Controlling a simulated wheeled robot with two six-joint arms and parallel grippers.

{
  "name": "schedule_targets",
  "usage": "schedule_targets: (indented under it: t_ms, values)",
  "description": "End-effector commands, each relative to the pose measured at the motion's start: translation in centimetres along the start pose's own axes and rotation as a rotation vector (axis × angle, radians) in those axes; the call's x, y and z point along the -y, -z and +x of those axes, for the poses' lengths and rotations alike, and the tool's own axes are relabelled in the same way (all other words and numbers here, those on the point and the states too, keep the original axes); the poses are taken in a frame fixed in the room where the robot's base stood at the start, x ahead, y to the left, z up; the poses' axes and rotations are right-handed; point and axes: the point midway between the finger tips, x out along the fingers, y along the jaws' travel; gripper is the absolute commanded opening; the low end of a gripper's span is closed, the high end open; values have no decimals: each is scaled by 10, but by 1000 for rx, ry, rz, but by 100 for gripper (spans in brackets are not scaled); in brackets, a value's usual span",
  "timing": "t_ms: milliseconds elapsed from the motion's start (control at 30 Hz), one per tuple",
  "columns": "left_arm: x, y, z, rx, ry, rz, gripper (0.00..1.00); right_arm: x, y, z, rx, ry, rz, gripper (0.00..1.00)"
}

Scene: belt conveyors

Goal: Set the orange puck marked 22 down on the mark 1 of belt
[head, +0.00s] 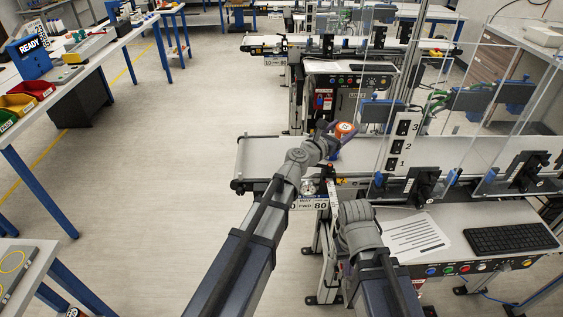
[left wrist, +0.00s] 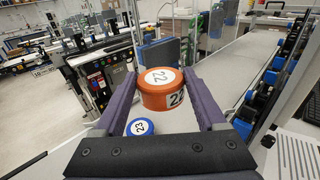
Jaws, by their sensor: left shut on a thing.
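The orange puck marked 22 (head: 345,127) is between the fingers of my left gripper (head: 334,137), above the belt (head: 262,153). In the left wrist view the orange puck (left wrist: 161,88) shows its white top label, and both fingers close on its sides. A blue puck marked 23 (left wrist: 139,127) lies lower, beyond the gripper palm, apart from the held puck. A white strip (head: 399,147) by the belt carries the numbers 1, 2 and 3, with 1 lowest. My right gripper (head: 357,211) is low in front of the belt; its fingers are hidden.
Clear upright panels (head: 450,90) and black sensor brackets (head: 421,186) stand along the belt to the right. A keyboard (head: 510,238) and a paper sheet (head: 413,236) lie on the near shelf. The left end of the belt is clear.

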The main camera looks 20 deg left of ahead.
Motion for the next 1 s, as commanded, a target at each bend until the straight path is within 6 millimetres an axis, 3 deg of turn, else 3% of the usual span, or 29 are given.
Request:
schedule_targets:
  t_ms: [300,500,633,833,1000]
  values:
    - [-121,19,-45,-1,-100,-6,6,2,1,17,0,0,0,0]
    - [-171,26,-73,0,-139,-7,6,2,1,22,0,0,0,0]
    - [-184,28,-82,1,-151,-8,6,2,1,23,0,0,0,0]
    - [-186,30,-84,1,-151,-8,6,2,2,25,0,0,0,0]
    - [-186,46,-82,1,-151,-8,6,4,2,42,0,0,0,0]
